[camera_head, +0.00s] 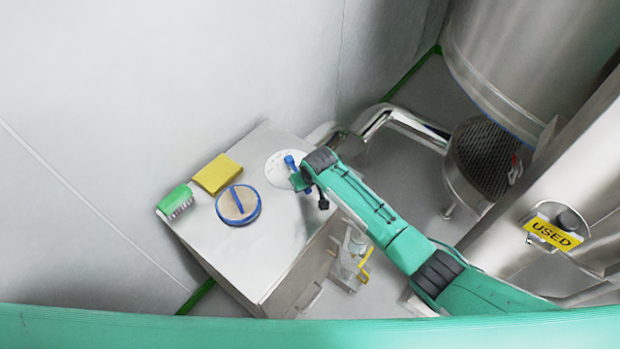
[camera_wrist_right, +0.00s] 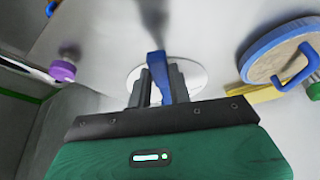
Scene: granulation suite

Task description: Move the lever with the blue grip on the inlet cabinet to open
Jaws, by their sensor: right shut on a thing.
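The inlet cabinet (camera_head: 262,255) is a grey metal box standing against the wall in the head view. On its top is a white round dial plate (camera_head: 278,170), which also shows in the right wrist view (camera_wrist_right: 193,80). The lever's blue grip (camera_head: 289,160) stands over this plate; in the right wrist view the blue grip (camera_wrist_right: 156,64) sits between the two fingers. My right gripper (camera_head: 300,180) is shut on it, and in the right wrist view its fingers (camera_wrist_right: 160,85) press on both sides. The dial's markings are partly hidden and too small to read. My left gripper is not in view.
On the cabinet top lie a round lid with a blue rim (camera_head: 239,206), a yellow sponge-like block (camera_head: 217,174) and a green brush (camera_head: 176,201). A yellow-handled valve (camera_head: 364,265) is beside the cabinet.

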